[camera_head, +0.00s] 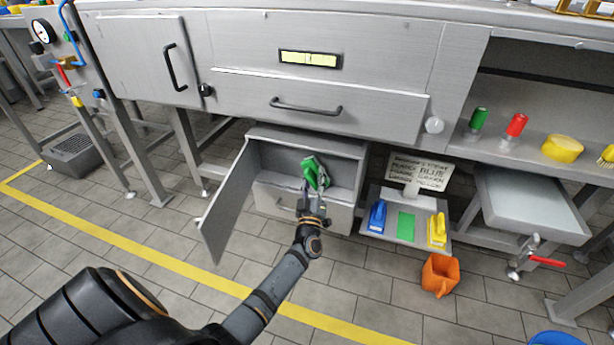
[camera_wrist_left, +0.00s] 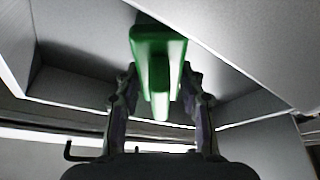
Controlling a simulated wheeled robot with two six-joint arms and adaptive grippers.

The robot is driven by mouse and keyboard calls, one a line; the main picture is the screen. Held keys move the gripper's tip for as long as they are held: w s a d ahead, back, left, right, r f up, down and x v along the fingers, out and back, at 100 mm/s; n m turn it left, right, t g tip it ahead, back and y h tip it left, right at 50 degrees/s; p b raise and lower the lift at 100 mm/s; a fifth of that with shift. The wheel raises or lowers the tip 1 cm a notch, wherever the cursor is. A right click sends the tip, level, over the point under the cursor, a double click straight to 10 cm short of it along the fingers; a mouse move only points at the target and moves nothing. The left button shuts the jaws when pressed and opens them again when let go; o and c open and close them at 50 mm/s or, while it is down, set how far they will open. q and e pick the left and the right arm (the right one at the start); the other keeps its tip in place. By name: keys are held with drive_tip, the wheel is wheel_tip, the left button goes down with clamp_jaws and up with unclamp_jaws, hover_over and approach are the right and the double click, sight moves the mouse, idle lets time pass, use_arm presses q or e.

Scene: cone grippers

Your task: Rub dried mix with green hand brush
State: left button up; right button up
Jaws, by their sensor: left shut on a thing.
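The green hand brush (camera_head: 313,171) is in the mouth of an open low compartment below the steel machine. My left gripper (camera_head: 312,197) is shut on it from the front. In the left wrist view the green brush (camera_wrist_left: 157,60) stands between the two fingers of my left gripper (camera_wrist_left: 160,100). Dried mix cannot be made out in either view; the gripper and brush hide part of the compartment. My right gripper is not in view.
The compartment door (camera_head: 226,205) stands open to the left. A tray (camera_head: 403,240) to the right holds a blue brush (camera_head: 377,216), a yellow brush (camera_head: 437,230) and a green patch (camera_head: 405,227). An orange container (camera_head: 440,275) is on the floor. Floor space in front is clear.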

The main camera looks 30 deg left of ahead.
use_arm(q)
drive_tip(key=shift+w+d, duration=0.1)
drive_tip(key=shift+d, duration=0.35)
drive_tip(key=shift+w+r, duration=0.1)
drive_tip(key=shift+s+a+p, duration=0.15)
drive_tip(key=shift+a+p, duration=0.15)
drive_tip(key=shift+a, duration=0.5)
drive_tip(key=shift+s+a+p, duration=0.1)
drive_tip(key=shift+a+p, duration=0.2)
drive_tip(key=shift+a, duration=0.75)
drive_tip(key=shift+s, duration=0.1)
drive_tip(key=shift+a, duration=0.1)
